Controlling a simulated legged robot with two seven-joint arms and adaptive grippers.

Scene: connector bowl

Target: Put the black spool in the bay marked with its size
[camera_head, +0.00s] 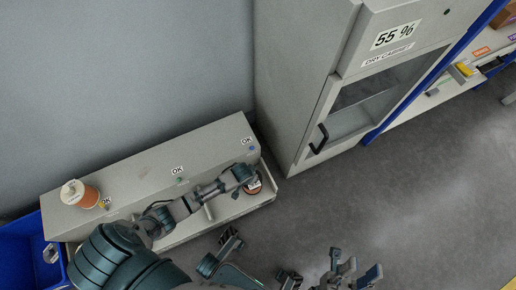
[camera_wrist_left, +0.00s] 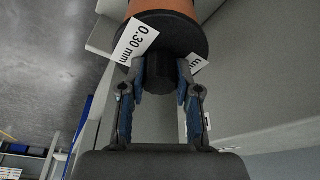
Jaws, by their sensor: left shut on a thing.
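The black spool with copper-coloured winding (camera_head: 254,187) is at the right end of the grey bench in the head view. In the left wrist view its black flange (camera_wrist_left: 178,30) carries a white tag reading 0.30 mm. My left gripper (camera_wrist_left: 158,75) is shut on the black hub below that flange. In the head view my left gripper (camera_head: 243,174) is partly covered by its own arm. The low bays (camera_head: 225,207) along the bench front are partly hidden by the arm, and their size marks are not readable. My right gripper (camera_head: 352,268) is open and empty over the floor.
An orange spool with a white top (camera_head: 82,194) stands on the bench's left end. A blue bin (camera_head: 22,255) is at left. A grey dry cabinet (camera_head: 335,85) stands right of the bench.

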